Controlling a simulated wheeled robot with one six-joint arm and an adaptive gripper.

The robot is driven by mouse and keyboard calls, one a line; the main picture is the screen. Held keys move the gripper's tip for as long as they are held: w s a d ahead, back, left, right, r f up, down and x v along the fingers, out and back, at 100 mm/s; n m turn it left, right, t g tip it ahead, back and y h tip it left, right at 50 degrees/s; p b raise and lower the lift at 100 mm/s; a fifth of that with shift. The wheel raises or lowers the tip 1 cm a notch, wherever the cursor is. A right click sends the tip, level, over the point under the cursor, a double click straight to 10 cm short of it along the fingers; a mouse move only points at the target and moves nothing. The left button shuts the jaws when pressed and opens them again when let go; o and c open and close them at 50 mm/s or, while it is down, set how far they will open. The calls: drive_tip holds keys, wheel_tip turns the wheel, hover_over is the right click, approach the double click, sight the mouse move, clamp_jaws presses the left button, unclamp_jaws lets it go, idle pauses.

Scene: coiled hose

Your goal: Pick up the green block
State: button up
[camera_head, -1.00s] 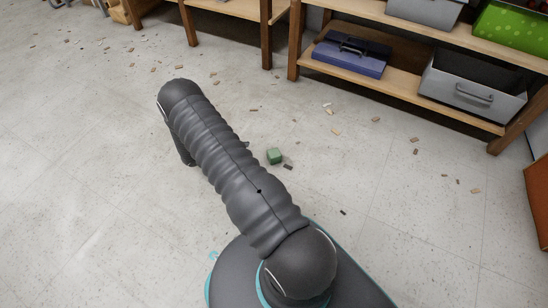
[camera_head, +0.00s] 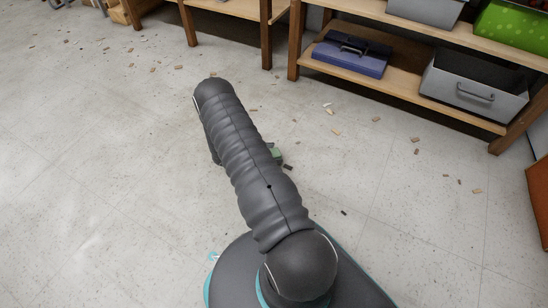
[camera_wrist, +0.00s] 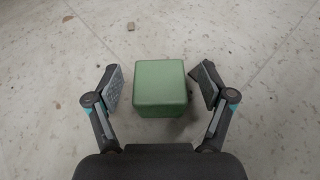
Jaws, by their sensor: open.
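The green block (camera_wrist: 159,86) sits on the floor in the wrist view, between the two fingers of my gripper (camera_wrist: 160,88). The gripper is open, with a gap between each finger and the block. The block looks like a cube with rounded edges. In the head view the green block (camera_head: 277,153) is mostly hidden behind my arm, with only its right part showing. The gripper fingers cannot be made out clearly in the head view.
A wooden shelf (camera_head: 400,90) at the back right holds a blue toolbox (camera_head: 350,54) and a grey bin (camera_head: 473,88). Small wood chips (camera_head: 336,132) are scattered on the floor.

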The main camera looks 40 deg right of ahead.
sight(274, 153)
drive_tip(key=shift+d, duration=0.1)
drive_tip(key=c, duration=1.3)
drive_tip(key=shift+o, duration=0.2)
wheel_tip(274, 153, up, 4)
drive_tip(key=shift+r+p, duration=0.2)
drive_tip(key=shift+p, duration=0.35)
drive_tip(key=s+d+r+p, duration=0.4)
drive_tip(key=d+r, duration=0.6)
drive_tip(key=r, duration=0.2)
drive_tip(key=shift+s+d+r, duration=0.25)
drive_tip(key=shift+s+d, duration=0.05)
drive_tip(key=shift+d, duration=0.05)
